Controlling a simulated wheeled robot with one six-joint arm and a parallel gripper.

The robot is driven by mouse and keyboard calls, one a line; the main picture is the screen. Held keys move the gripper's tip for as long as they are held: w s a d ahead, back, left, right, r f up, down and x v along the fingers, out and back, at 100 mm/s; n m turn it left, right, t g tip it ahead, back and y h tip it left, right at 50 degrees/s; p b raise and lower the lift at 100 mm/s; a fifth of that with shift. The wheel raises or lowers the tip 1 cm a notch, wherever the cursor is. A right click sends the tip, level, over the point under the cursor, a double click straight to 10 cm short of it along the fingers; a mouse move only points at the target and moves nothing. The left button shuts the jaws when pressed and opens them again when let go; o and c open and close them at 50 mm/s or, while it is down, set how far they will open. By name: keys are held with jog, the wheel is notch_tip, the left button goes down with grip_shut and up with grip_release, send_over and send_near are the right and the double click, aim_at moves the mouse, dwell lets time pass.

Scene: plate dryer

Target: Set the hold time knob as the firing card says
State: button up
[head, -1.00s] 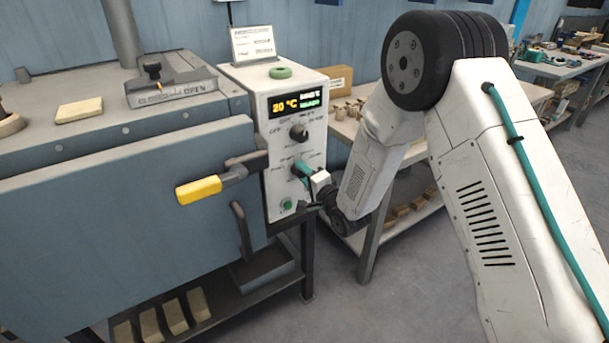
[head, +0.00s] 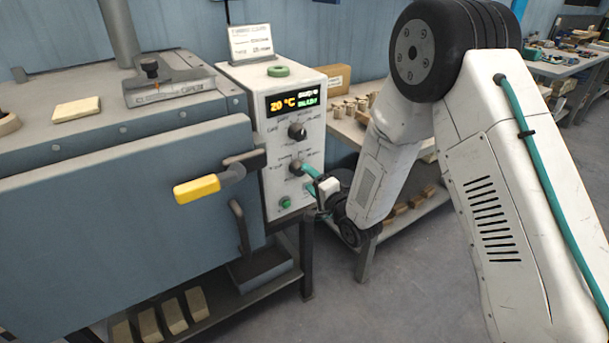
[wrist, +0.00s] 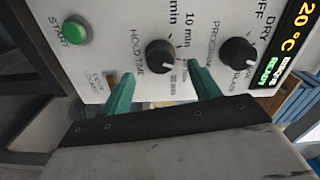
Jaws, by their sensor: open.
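The hold time knob (head: 296,167) is the lower dark knob on the white control panel. In the wrist view the hold time knob (wrist: 160,56) has minute labels around it. Its light mark points toward the lower right there, but the exact label is too small to tell. My gripper (head: 307,178) is open, with its green fingers just in front of the panel. In the wrist view the gripper's fingers (wrist: 160,76) stand apart on either side below the knob, with nothing held. The firing card (head: 251,43) stands on top of the control box; its writing is unreadable.
The program knob (head: 297,131) sits above, under the display (head: 292,102) reading 20 °C. The green START button (head: 285,202) is below. The yellow-ended door handle (head: 198,189) juts out left of the panel. A table with small pieces (head: 350,108) stands behind my arm.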

jog(key=shift+v, duration=1.85)
jog(key=shift+w, duration=0.1)
notch_tip(320, 180, down, 9)
jog(key=s+d+n+g+h, duration=0.2)
jog(key=d+n+g+h, duration=0.1)
jog(key=n+g+h, duration=0.15)
jog(key=s+d+r+n+g+h, duration=0.2)
jog(key=s+d+g+h, duration=0.15)
jog(key=s+d, duration=0.25)
jog(key=s+d+r+n+g, duration=0.1)
jog(key=s+d+r+g, duration=0.1)
jog(key=s+d+r, duration=0.3)
jog(key=s+d+r+g+h, duration=0.1)
jog(key=s+d+r, duration=0.4)
jog(key=s+r, duration=0.9)
jog(key=s+d+r+n+g+h, duration=0.1)
jog(key=s+d+r+g, duration=0.1)
jog(key=s+d+r, duration=0.3)
jog(key=s+r, duration=0.4)
jog(key=s, duration=0.2)
jog(key=shift+s+r+n+g, duration=0.3)
jog(key=shift+n, duration=0.05)
